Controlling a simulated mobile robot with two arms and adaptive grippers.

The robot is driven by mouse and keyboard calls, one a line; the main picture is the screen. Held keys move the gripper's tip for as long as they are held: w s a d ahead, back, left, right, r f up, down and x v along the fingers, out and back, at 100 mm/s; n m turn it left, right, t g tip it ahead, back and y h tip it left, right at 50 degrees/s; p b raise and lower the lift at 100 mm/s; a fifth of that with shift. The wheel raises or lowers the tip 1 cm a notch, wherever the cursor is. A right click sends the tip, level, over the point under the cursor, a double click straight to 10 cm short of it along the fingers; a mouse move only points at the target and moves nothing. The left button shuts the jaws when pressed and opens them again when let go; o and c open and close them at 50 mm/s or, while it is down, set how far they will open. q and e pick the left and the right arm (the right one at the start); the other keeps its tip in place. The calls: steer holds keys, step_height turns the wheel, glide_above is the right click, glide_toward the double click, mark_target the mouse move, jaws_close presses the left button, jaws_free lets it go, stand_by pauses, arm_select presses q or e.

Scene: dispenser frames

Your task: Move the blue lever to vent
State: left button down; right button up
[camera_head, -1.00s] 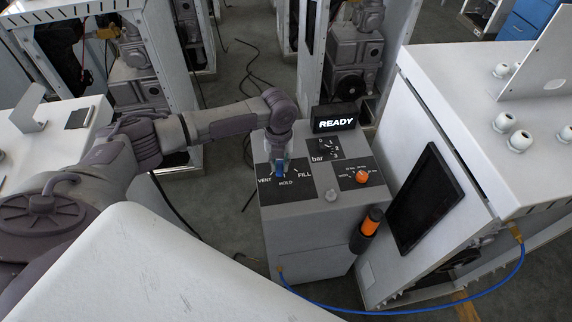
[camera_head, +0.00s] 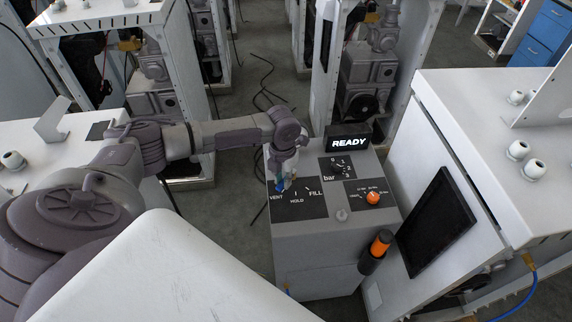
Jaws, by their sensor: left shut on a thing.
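The blue lever (camera_head: 280,189) is on the black VENT / HOLD / FILL plate (camera_head: 305,212) of the grey dispenser cabinet. Only a small blue part shows, just above the VENT label. My left gripper (camera_head: 281,183) reaches down over the plate from the left arm and is shut on the lever. Its fingers and wrist hide most of the lever. A lit display (camera_head: 348,143) at the back of the cabinet reads READY. My right gripper is not in view.
Beside the lever plate are a bar dial (camera_head: 337,168) and an orange knob (camera_head: 373,198). An orange-and-black handle (camera_head: 376,250) hangs at the cabinet's front right. A white cabinet with a dark screen (camera_head: 437,222) stands close on the right. Black cables lie on the floor behind.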

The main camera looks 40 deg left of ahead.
arm_select(q)
steer(key=c, duration=1)
jaws_free()
steer(key=shift+c, duration=0.2)
step_height(320, 180, up, 12)
